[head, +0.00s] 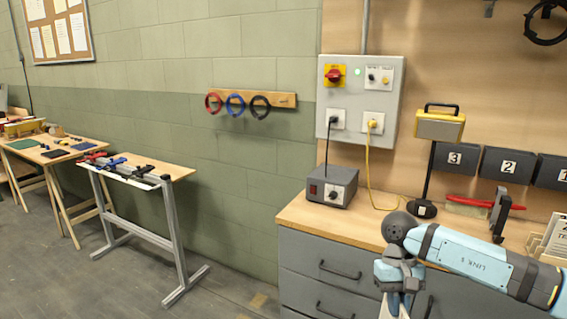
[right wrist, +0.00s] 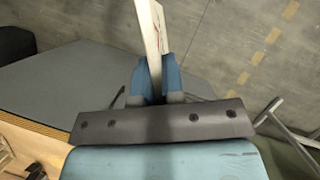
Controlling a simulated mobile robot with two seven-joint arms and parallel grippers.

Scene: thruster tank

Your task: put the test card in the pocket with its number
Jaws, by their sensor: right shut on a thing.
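My right gripper (head: 398,298) is at the bottom of the head view, pointing down in front of the drawer fronts. In the right wrist view its blue fingers (right wrist: 154,78) are shut on the test card (right wrist: 149,32), a thin pale card seen nearly edge-on with a little red marking. Its number cannot be read. Dark pockets labelled 3 (head: 455,158), 2 (head: 508,165) and 1 (head: 551,172) hang in a row on the wall at the right, well above and apart from the card. My left gripper is not in view.
The wooden bench (head: 340,222) bears a grey power box (head: 332,187), a yellow-headed lamp (head: 440,124), a red-handled brush (head: 484,203) and a white card holder (head: 553,238) at the right edge. A yellow cable (head: 368,165) hangs to the bench.

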